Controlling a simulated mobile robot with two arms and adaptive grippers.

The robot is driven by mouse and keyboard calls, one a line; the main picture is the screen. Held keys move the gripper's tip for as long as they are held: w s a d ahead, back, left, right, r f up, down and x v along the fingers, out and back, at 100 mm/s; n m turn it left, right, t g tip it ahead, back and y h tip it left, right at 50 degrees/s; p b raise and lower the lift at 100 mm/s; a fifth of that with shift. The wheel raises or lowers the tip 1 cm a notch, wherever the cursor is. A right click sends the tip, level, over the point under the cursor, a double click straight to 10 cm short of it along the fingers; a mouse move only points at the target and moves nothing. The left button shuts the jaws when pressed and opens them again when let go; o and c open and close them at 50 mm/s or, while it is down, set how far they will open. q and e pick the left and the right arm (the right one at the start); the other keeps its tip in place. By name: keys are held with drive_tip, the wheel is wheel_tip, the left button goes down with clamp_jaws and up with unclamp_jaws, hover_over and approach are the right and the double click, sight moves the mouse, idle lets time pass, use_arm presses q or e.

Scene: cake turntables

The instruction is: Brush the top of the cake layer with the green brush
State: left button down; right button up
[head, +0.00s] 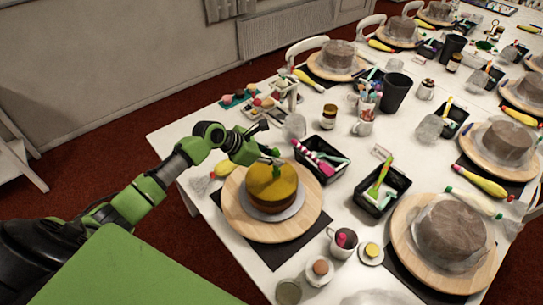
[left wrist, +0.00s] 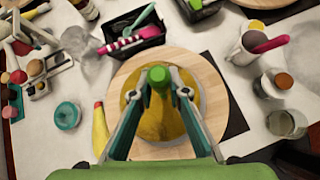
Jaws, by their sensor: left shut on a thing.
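The cake layer (head: 272,203) has a yellow top and a brown side and sits on a silver board on a round wooden turntable (head: 240,222). In the left wrist view the yellow top (left wrist: 160,122) lies below the fingers. My left gripper (head: 274,158) is over the far part of the cake, shut on the green brush (head: 276,170). The round green end of the brush (left wrist: 159,78) shows between the fingertips in the left wrist view. The brush's lower end is hidden there, and I cannot tell whether it touches the cake. My right gripper is not in view.
A black tray (head: 370,208) with a light green tool stands right of the turntable, and another tray (head: 316,176) with pink tools stands behind it. A white cup (head: 342,244) is at the front right. Several wrapped cakes (head: 452,230) on turntables line the table.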

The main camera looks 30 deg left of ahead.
use_arm(q)
drive_tip(key=d, duration=0.5)
drive_tip(key=shift+w+f, duration=0.1)
drive_tip(key=shift+w, duration=0.25)
idle(1.3)
wheel_tip(320, 180, up, 7)
idle(0.7)
idle(1.2)
